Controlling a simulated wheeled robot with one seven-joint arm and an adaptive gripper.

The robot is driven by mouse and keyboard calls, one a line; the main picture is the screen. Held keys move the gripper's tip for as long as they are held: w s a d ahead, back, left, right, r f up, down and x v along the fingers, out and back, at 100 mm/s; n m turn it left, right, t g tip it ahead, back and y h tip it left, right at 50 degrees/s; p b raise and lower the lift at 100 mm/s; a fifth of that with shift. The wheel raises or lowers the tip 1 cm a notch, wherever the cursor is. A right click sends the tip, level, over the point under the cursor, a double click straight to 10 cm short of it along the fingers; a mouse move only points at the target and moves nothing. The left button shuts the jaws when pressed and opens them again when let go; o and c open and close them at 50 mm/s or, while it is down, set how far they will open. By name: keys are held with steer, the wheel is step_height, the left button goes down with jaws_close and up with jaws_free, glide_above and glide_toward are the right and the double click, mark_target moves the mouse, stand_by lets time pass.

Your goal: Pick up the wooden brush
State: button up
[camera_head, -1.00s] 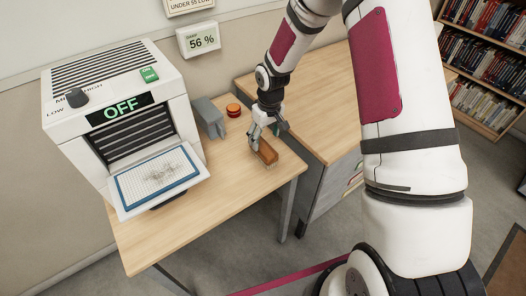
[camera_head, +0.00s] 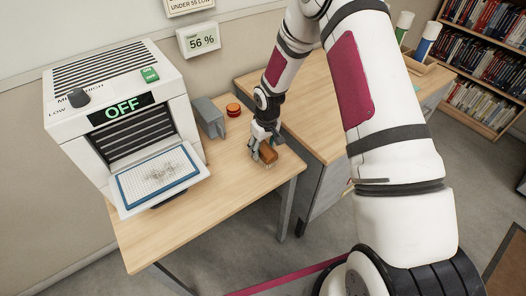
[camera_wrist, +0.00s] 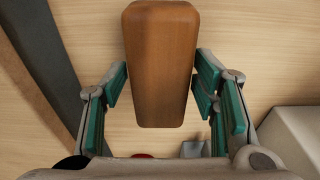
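The wooden brush (camera_head: 268,154) is a brown block at the right part of the small table, with a paler strip along its lower edge. My gripper (camera_head: 262,147) is over it, with its fingers around it. In the wrist view the brush (camera_wrist: 160,62) lies between the two green finger pads of my gripper (camera_wrist: 160,75). The pads' upper ends meet its sides, so the gripper looks shut on it.
A white machine (camera_head: 125,110) marked OFF stands on the table (camera_head: 220,190) at left, with a blue-edged tray (camera_head: 196,166) in front. A grey block (camera_head: 208,118) and a red button (camera_head: 233,110) stand behind the brush. A larger desk (camera_head: 320,95) adjoins at right. The front tabletop is clear.

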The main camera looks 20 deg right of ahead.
mark_target(262, 145)
steer(key=c, duration=0.8)
steer(key=shift+r, duration=0.1)
steer(key=shift+r, duration=0.5)
step_height(262, 145, up, 2)
steer(key=shift+r, duration=0.1)
steer(key=s, duration=0.5)
steer(key=s+d+r, duration=0.1)
steer(key=s, duration=1)
steer(key=shift+d+r, duration=0.15)
steer(key=shift+r, duration=0.15)
